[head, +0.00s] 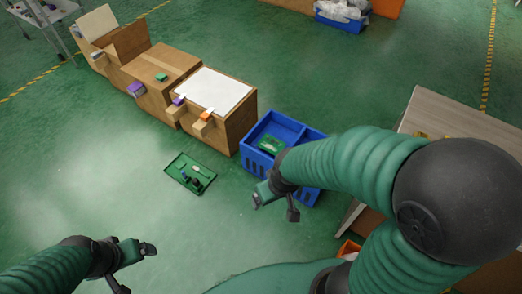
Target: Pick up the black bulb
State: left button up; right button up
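A small green tray (176,166) lies on the floor near the middle, holding a few small items. One of them is a small dark object (197,182), possibly the black bulb, but it is too small to tell. My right gripper (275,208) is open and empty, with its fingers apart, to the right of the tray and in front of the blue crate. My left gripper (134,268) is open and empty at the lower left, nearer to me than the tray.
A blue crate (310,192) with a green item (270,145) inside stands behind my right gripper. A row of cardboard boxes (238,122) runs to the upper left. A table (440,112) is at the right. The floor left of the tray is clear.

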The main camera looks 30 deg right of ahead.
aim_at(195, 181)
jog(key=i+l+u, duration=0.3)
jog(key=i, duration=0.4)
jog(key=i+l+u, duration=0.35)
jog(key=i, duration=0.35)
jog(key=i+l+u, duration=0.3)
jog(key=i+l, duration=0.35)
